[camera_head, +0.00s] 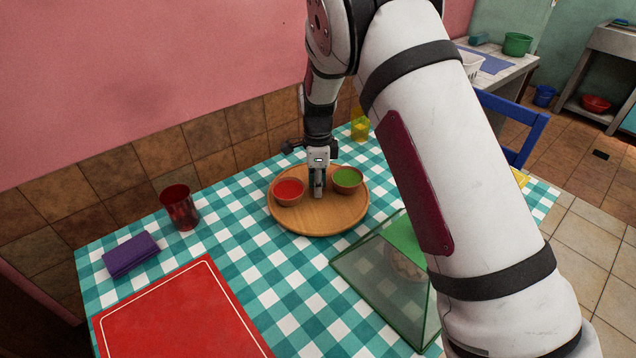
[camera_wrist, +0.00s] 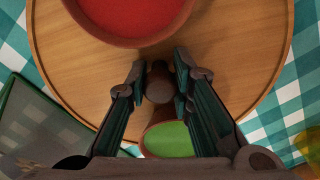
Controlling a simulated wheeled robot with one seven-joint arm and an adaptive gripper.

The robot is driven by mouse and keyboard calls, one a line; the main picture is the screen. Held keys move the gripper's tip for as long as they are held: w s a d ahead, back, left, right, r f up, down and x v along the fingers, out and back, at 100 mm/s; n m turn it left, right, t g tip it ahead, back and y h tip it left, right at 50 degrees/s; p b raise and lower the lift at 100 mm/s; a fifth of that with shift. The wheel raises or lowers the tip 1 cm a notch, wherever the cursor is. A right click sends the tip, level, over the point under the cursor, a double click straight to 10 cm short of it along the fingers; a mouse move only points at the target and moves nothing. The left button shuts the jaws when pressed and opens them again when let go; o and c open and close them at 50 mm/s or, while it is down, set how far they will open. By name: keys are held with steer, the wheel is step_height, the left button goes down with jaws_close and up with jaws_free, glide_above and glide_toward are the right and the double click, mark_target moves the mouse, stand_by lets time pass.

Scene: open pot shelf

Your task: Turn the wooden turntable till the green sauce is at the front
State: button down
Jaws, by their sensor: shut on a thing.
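The round wooden turntable (camera_head: 322,222) lies on the checked tablecloth. A bowl of red sauce (camera_head: 289,190) stands on its left side and a bowl of green sauce (camera_head: 348,178) on its back right, in the head view. My gripper (camera_head: 318,193) points down between them near the turntable's middle. In the wrist view, my gripper (camera_wrist: 160,85) is shut on a round brown knob (camera_wrist: 160,90). The red sauce (camera_wrist: 130,12) shows at the top edge and the green sauce (camera_wrist: 169,141) below the knob, partly hidden by the fingers.
A red cup (camera_head: 180,207) and purple cloth (camera_head: 131,254) are at the left, with a red board (camera_head: 180,315) in front. A green transparent cover (camera_head: 378,285) stands front right, partly hidden by my arm. A yellow cup (camera_head: 360,124) stands behind.

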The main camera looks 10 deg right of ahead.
steer(key=shift+m+p, duration=0.8)
steer(key=shift+m, duration=2.5)
steer(key=shift+w+m+p, duration=0.1)
steer(key=shift+m+p, duration=0.3)
steer(key=shift+m, duration=3)
steer(key=c, duration=1.4)
jaws_free()
steer(key=shift+r, duration=0.1)
step_height(320, 180, up, 12)
